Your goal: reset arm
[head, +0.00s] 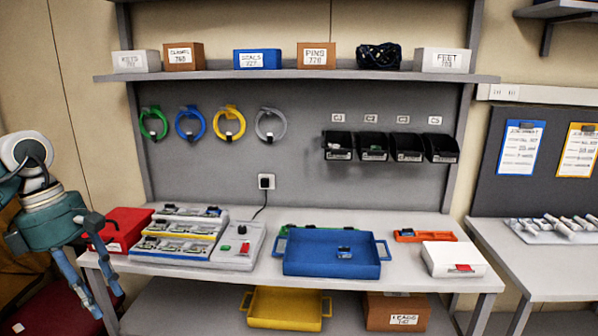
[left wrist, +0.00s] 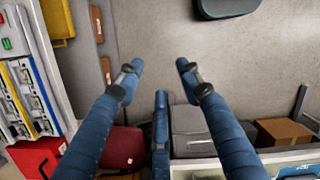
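My left gripper (head: 106,306) hangs at the left of the head view, just left of the bench's front left corner. It is near the red box (head: 127,226) but apart from it. Its fingers are spread and empty. In the left wrist view the blue fingers of my left gripper (left wrist: 158,68) stand apart with only floor between their tips. The red box also shows in the left wrist view (left wrist: 38,157), at the lower left. My right gripper is in neither view.
The workbench (head: 245,284) holds a tiered rack (head: 178,235), a blue tray (head: 318,265) with a small part in it, and a white box (head: 453,260). A yellow tray (head: 287,309) and a brown box (head: 396,312) sit below. Red seating (left wrist: 121,148) is near the gripper.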

